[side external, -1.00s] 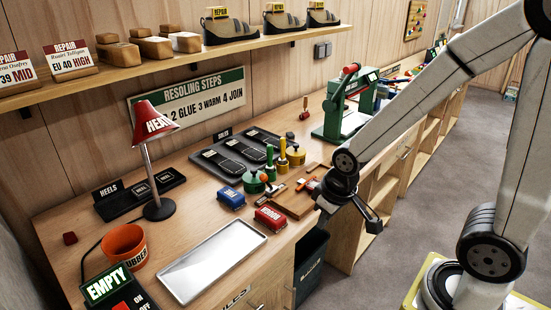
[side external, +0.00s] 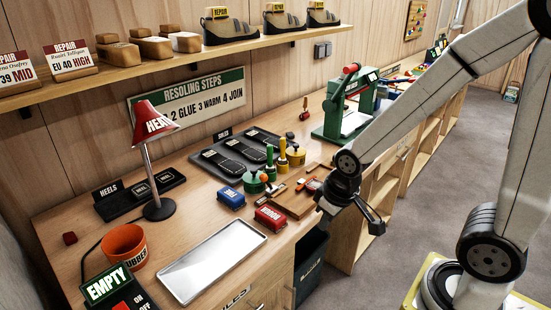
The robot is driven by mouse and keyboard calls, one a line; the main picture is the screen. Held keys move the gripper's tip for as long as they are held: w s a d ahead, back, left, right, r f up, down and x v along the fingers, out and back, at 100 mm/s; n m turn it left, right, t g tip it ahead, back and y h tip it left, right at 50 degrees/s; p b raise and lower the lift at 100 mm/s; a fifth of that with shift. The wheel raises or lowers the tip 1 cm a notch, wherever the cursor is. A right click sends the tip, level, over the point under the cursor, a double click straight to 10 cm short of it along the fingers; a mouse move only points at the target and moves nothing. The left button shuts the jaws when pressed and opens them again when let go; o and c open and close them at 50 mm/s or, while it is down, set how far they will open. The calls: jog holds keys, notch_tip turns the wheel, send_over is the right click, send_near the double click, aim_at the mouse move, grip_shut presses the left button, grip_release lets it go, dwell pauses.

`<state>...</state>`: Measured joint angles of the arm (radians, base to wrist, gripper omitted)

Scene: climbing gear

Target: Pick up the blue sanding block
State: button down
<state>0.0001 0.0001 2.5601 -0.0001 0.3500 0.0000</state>
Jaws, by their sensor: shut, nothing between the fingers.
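The blue sanding block (side external: 231,198) sits on the wooden bench, left of a red block (side external: 269,218) of similar shape. Both have white labels on top. My gripper (side external: 378,228) is shut and empty. It hangs just off the front edge of the bench, to the right of both blocks and apart from them.
A shiny metal tray (side external: 212,262) lies in front of the blocks. A wooden tray with small tools (side external: 294,203) is right of the red block. Green and yellow pots (side external: 254,182) stand behind. A red lamp (side external: 154,130) and orange bucket (side external: 124,246) are left.

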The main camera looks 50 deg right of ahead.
dwell(0.4)
grip_release()
jog(key=t, duration=0.2)
send_over(237, 197)
jog(key=s, duration=0.1)
notch_tip(237, 197, down, 5)
jog(key=shift+s+a+r, duration=0.1)
jog(key=shift+r, duration=0.05)
jog(key=shift+w+f, duration=0.2)
jog(key=shift+w, duration=0.35)
jog(key=shift+f, duration=0.15)
